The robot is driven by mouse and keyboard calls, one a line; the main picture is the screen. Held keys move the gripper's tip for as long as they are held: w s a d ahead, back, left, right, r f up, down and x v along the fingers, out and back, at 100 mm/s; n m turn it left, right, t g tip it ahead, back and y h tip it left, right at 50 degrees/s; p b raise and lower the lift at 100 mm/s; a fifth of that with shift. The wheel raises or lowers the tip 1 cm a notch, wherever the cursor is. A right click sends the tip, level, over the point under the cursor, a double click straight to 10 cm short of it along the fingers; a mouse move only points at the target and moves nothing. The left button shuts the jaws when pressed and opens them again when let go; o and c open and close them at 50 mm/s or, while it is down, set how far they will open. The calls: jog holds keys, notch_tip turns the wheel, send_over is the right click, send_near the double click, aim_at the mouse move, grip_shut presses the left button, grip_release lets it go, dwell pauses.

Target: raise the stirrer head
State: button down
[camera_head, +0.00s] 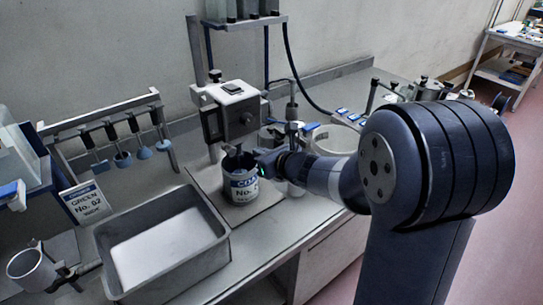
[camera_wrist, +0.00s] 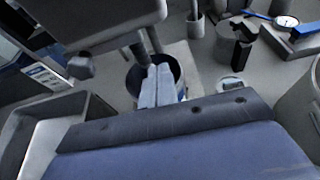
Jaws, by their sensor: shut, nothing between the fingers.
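The stirrer head (camera_head: 232,112) is a grey box with a pale top, mounted on an upright metal column (camera_head: 196,50). Its underside fills the upper left of the wrist view (camera_wrist: 90,22). A labelled can (camera_head: 241,187) stands below the head, and the shaft (camera_head: 238,158) reaches down into its mouth. The can's dark opening also shows in the wrist view (camera_wrist: 135,80). My gripper (camera_wrist: 160,70) is shut and empty. Its fingertips appear over the can's mouth, to the right of the shaft. In the head view my gripper (camera_head: 264,164) is beside the can's rim, below the head.
A grey tray (camera_head: 218,258) with a white bottom lies left of the can. A rack (camera_head: 100,112) with several hanging stirrers stands behind it. A white bowl (camera_head: 333,139) and small items lie behind my arm. A cable (camera_head: 296,72) hangs behind the head.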

jog(key=r+p, duration=0.3)
jog(key=shift+w+a+r, duration=0.3)
jog(key=shift+w+r, duration=0.05)
jog(key=shift+w, duration=0.05)
